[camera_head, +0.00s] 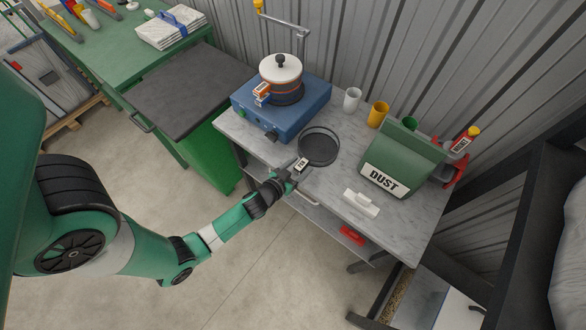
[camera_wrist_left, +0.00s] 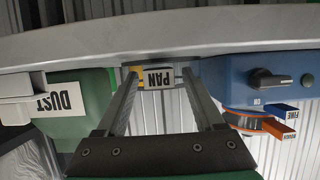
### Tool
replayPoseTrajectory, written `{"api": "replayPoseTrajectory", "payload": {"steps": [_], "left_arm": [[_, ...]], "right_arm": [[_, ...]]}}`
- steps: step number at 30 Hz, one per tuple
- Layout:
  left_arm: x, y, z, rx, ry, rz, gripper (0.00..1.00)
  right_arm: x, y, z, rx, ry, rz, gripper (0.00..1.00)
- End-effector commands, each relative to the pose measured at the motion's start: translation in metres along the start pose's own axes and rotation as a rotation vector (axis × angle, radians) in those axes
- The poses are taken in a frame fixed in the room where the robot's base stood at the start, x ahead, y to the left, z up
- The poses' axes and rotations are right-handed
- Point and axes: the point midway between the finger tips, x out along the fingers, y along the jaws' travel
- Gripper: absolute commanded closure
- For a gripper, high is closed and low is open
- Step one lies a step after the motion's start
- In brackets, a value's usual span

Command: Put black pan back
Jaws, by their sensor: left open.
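The black pan (camera_head: 319,147) is a shallow round dish resting on the grey marbled table, in front of the blue box. Its handle, with a pale tag reading PAN (camera_head: 301,164), points toward the table's front edge. My left gripper (camera_head: 291,175) is open at that edge, close to the handle. In the left wrist view, which is upside down, the PAN tag (camera_wrist_left: 159,78) shows between the fingertips of my left gripper (camera_wrist_left: 160,75). I cannot tell whether the fingers touch the handle. The pan's bowl is hidden there. My right gripper is not in view.
A blue box (camera_head: 307,97) carries a lidded pot (camera_head: 281,78) at the back left. Several cups stand behind the pan. A green DUST bin (camera_head: 402,158) and a white block (camera_head: 361,203) are to the right. A green bench (camera_head: 85,48) stands left.

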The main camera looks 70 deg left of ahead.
Motion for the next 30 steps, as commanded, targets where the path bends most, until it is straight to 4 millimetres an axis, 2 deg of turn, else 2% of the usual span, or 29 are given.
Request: {"api": "replayPoseTrajectory", "payload": {"steps": [12,15,20,30], "left_arm": [[-0.09,0.0,0.003,0.002,-0.002,0.003,0.3],[-0.105,0.001,0.003,0.003,-0.002,0.003,0.3],[-0.115,0.0,0.0,0.001,-0.001,0.001,0.3],[-0.114,0.0,-0.001,0.0,0.0,0.0,0.3]], "right_arm": [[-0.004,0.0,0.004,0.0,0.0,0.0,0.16],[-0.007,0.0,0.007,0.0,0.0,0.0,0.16],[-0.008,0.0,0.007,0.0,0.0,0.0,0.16],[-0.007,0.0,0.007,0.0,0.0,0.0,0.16]]}}
